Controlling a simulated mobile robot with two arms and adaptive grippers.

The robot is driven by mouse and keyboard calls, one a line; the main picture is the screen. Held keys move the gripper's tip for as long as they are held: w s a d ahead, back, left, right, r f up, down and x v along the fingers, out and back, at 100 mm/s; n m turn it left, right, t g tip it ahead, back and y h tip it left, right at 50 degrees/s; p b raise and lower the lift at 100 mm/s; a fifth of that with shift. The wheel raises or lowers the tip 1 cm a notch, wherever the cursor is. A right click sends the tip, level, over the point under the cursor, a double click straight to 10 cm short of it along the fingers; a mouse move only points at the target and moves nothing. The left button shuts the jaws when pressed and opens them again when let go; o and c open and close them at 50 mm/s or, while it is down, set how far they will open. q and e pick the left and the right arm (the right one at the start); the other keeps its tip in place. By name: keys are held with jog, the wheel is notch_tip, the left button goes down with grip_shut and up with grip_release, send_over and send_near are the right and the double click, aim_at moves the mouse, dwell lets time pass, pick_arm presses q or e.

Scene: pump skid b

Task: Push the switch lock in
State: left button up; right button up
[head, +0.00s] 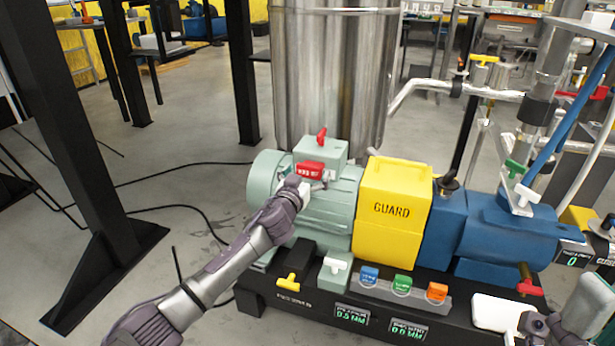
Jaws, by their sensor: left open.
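A red block with pale lettering (310,170), which looks like the switch lock, is at the front of the pale green switch box (321,152) on top of the motor. A red switch handle (322,135) stands upright on the box. My left gripper (303,187) is open, just below and in front of the red block. The gripper overlaps the block's lower edge, and I cannot tell whether they touch. How far in the lock sits is unclear. Part of my right arm (535,323) shows at the lower right; its fingers cannot be made out.
The green motor (328,208), yellow guard (392,208) and blue pump (505,232) stand on a black skid. Blue, green and orange locks (403,284) sit on a grey rack in front. A steel tank (332,75) rises behind. A black post (65,120) stands left.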

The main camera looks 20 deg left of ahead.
aim_at(307, 169)
pick_arm(q)
jog(key=shift+w, duration=0.35)
jog(key=shift+c, duration=0.3)
jog(key=c, duration=1.6)
jog(key=shift+w+b, duration=0.8)
jog(key=shift+w, duration=0.8)
jog(key=shift+r, duration=0.2)
